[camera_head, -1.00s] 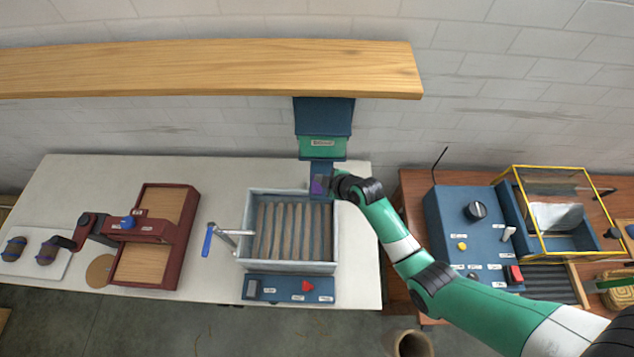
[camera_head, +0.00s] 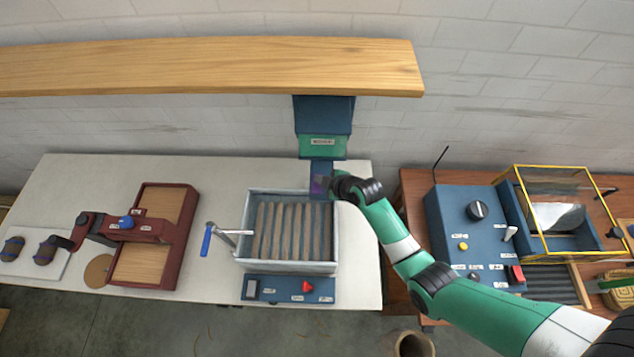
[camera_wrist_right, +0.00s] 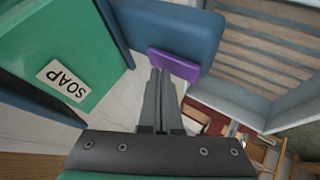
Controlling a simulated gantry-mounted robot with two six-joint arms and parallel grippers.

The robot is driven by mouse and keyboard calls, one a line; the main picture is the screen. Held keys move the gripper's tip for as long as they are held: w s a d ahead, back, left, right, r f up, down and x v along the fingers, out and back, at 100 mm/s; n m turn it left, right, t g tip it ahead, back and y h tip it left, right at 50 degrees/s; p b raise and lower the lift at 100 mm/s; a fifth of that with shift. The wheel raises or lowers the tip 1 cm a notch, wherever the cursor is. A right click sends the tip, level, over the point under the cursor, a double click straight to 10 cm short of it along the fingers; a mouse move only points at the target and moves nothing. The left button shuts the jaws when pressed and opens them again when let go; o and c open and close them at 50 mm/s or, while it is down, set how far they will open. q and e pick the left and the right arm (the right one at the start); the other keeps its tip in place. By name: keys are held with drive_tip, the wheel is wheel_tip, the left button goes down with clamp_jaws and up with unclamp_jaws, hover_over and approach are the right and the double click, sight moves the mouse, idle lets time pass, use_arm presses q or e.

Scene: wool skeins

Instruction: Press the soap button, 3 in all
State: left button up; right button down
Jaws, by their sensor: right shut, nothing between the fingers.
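The soap dispenser (camera_head: 322,147) hangs under the wooden shelf, blue with a green front. Its SOAP label (camera_wrist_right: 62,81) reads upside down in the right wrist view. The purple soap button (camera_wrist_right: 174,65) sits on a blue block below the dispenser; it also shows, partly covered, in the head view (camera_head: 317,185). My right gripper (camera_wrist_right: 158,72) is shut and empty, its fingertips right at the button's near edge. I cannot tell whether they touch it. In the head view the right gripper (camera_head: 332,184) is beside the block. My left gripper is not in view.
A grey slatted basin (camera_head: 240,225) with a crank stands below the button, a blue control panel (camera_head: 270,290) in front. A dark red frame (camera_head: 180,235) stands left. A blue control box (camera_head: 460,225) and yellow-framed bin (camera_head: 530,205) stand right. The wooden shelf (camera_head: 210,68) overhangs.

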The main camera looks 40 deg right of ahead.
drive_tip(key=shift+f+b, duration=0.5)
drive_tip(key=shift+f, duration=0.05)
idle(0.5)
drive_tip(key=shift+r, duration=0.1)
drive_tip(key=shift+r+p, duration=0.85)
drive_tip(key=shift+p, duration=0.05)
wheel_tip(320, 180, up, 5)
drive_tip(key=p, duration=0.4)
drive_tip(key=shift+r+p, duration=0.1)
drive_tip(key=shift+p, duration=0.25)
idle(2.1)
